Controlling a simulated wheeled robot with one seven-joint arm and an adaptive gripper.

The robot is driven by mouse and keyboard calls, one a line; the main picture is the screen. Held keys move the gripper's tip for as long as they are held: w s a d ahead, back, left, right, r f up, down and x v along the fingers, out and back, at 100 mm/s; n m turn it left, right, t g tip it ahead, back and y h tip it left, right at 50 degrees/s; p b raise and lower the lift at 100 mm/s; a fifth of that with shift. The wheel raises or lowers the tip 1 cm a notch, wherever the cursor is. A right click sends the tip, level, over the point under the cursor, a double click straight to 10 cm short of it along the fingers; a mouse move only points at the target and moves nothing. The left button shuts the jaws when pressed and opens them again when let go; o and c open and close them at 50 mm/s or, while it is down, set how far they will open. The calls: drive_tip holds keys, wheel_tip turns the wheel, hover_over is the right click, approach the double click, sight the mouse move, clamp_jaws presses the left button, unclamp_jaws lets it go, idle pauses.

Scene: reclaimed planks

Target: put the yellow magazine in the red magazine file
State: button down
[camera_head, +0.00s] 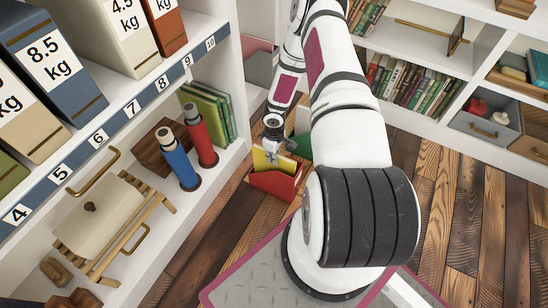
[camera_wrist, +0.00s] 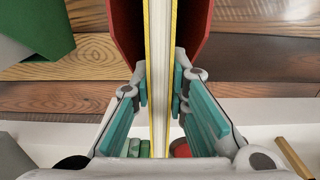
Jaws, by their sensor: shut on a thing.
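The yellow magazine (camera_head: 262,161) is upright at the red magazine file (camera_head: 272,184), which stands on the plank floor beside the shelf. In the wrist view the magazine (camera_wrist: 151,60) runs edge-on down the middle, yellow covers around pale pages. My gripper (camera_wrist: 160,90) is shut on it, with a teal-padded finger on each side. The red file (camera_wrist: 192,25) shows on both sides of the magazine's far part, so that part is between its walls. My gripper (camera_head: 273,150) is just above the file in the head view. The magazine's lower edge is hidden.
A green file (camera_head: 301,146) stands right beside the red one, partly behind my arm. A white shelf with a red bottle (camera_head: 200,138), a blue bottle (camera_head: 176,158) and green books (camera_head: 212,110) is at left. Bare planks (camera_head: 225,225) lie in front.

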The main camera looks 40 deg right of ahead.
idle(0.3)
drive_tip(key=c, duration=1.6)
unclamp_jaws()
drive_tip(key=shift+o, duration=0.2)
drive_tip(key=shift+r, duration=0.1)
